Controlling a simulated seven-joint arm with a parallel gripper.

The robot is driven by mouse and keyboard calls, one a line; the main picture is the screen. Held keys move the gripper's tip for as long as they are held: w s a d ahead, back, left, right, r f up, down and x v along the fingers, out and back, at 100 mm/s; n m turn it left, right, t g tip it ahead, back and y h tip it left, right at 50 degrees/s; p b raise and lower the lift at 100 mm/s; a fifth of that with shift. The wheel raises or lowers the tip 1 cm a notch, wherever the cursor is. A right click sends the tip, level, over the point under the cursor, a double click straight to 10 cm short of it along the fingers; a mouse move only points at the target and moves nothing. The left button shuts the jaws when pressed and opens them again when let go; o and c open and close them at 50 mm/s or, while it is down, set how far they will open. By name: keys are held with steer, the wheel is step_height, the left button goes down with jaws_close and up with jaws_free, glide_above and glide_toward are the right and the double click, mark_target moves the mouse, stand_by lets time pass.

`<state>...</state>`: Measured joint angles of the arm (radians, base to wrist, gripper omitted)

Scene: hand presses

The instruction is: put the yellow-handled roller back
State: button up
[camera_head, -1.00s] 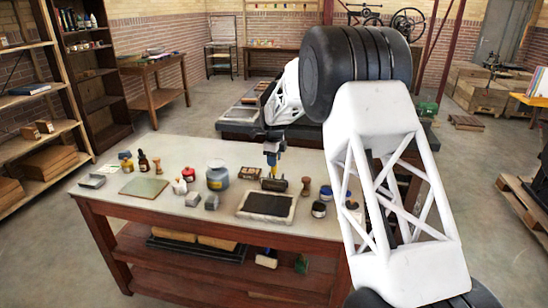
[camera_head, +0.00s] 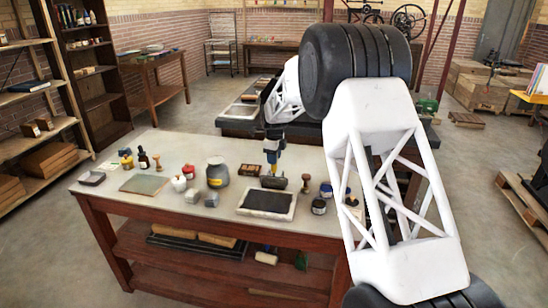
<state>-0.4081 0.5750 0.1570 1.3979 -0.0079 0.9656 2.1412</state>
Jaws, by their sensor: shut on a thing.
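My gripper (camera_head: 273,157) points down over the back middle of the pale table top. It is shut on the yellow-handled roller, a small tool with a dark cylinder (camera_head: 273,182) at its lower end. Only a little yellow shows at the jaws; most of the handle is hidden. The roller is just behind a black slab (camera_head: 267,202) in a pale frame. I cannot tell whether it touches the table or the slab's rear edge.
A grey jar (camera_head: 217,172) and a dark box (camera_head: 249,170) stand left of the roller. A wooden-handled stamp (camera_head: 306,183) and dark jars (camera_head: 319,206) stand right. A green plate (camera_head: 144,185) lies at left. The lower shelf (camera_head: 190,275) holds several things.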

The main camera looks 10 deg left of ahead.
steer(key=o, duration=1.6)
steer(key=shift+f, duration=0.1)
steer(key=shift+r, duration=4.05)
